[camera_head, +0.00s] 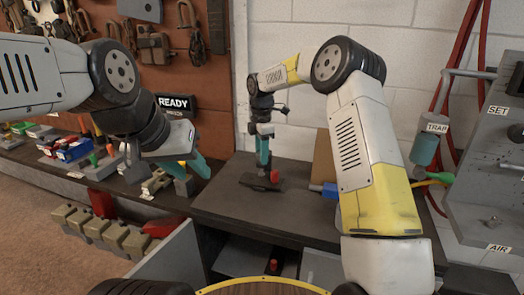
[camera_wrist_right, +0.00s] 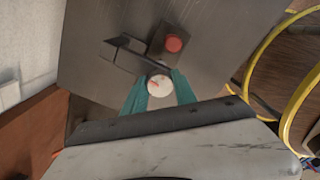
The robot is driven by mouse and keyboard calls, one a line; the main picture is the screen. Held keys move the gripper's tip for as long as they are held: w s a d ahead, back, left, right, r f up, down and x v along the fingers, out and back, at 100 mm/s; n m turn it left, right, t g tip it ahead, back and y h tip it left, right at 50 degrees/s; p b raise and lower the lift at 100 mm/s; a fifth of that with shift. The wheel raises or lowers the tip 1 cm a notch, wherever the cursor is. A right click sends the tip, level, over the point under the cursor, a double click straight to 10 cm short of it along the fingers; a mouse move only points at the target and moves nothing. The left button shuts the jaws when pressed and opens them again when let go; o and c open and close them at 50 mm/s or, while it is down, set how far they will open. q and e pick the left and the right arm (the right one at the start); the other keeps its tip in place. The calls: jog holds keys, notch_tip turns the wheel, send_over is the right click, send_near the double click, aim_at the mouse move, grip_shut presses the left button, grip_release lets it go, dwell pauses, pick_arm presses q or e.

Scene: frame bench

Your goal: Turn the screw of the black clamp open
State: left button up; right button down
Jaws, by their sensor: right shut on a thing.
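The black clamp (camera_wrist_right: 128,52) lies on the dark bench top, and it also shows in the head view (camera_head: 258,184). A round white disc with a red mark (camera_wrist_right: 159,85), seemingly the head of its screw, sits at the clamp's near end. My right gripper (camera_wrist_right: 160,88) comes down from above with its teal fingers shut on this disc, one on each side. In the head view my right gripper (camera_head: 263,158) stands upright over the clamp; the disc is hidden there. My left gripper (camera_head: 200,164) hangs at the bench's left edge, apart from the clamp; its finger gap is unclear.
A red round knob (camera_wrist_right: 173,43) stands close beside the clamp. A blue-ended tool (camera_head: 329,190) and a brown board (camera_head: 323,160) are at the bench's right. The bench's front left (camera_head: 225,205) is clear. A grey panel (camera_head: 490,160) stands at far right.

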jog(key=shift+n, duration=0.5)
jog(key=c, duration=1)
grip_release()
jog(key=shift+r, duration=3.95)
